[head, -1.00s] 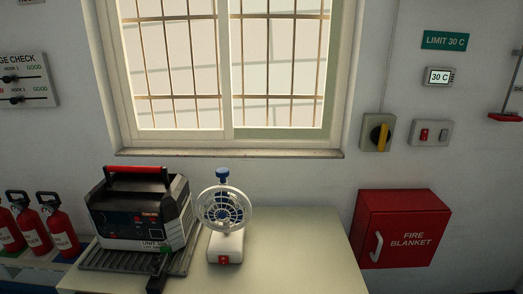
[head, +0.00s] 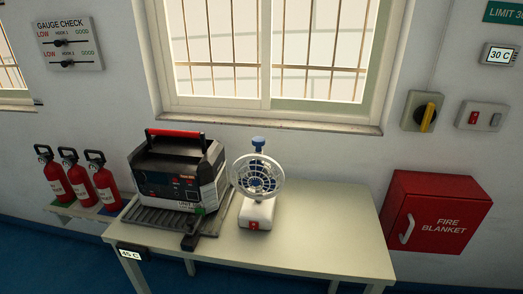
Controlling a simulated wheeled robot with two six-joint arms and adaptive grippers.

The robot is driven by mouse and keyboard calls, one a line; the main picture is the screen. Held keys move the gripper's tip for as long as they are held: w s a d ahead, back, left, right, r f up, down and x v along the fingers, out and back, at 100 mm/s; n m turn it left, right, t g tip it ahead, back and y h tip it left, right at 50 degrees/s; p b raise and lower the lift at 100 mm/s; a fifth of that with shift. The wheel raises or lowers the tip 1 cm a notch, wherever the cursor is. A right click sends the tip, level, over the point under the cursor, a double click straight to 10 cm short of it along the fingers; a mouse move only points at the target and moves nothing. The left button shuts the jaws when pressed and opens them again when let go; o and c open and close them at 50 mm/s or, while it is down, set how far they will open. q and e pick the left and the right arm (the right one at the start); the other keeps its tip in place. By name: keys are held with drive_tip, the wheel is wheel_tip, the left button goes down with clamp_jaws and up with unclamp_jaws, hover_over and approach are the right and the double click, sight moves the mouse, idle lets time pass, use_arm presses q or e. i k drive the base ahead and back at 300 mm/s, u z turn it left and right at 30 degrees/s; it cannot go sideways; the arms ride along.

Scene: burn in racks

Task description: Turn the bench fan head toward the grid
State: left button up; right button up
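The bench fan (head: 256,184) stands upright on the table, with a round wire cage, a blue knob on top and a white base with a red switch. Its head faces out toward me, a little to the left. A dark tray with a ribbed surface, which may be the grid (head: 146,217), lies left of the fan under a black generator-like unit (head: 178,170) with a red handle. Neither of my grippers shows in the head view.
The pale table (head: 335,238) is bare to the right of the fan. A black plug-like piece (head: 190,241) lies at the tray's front. Fire extinguishers (head: 77,180) stand left; a red fire blanket box (head: 436,213) is on the right wall.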

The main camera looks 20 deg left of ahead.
sight(259, 169)
drive_tip(key=z, duration=2.05)
drive_tip(key=k, duration=0.75)
drive_tip(key=u, duration=1.1)
drive_tip(key=i, duration=0.5)
drive_tip(key=z, duration=0.05)
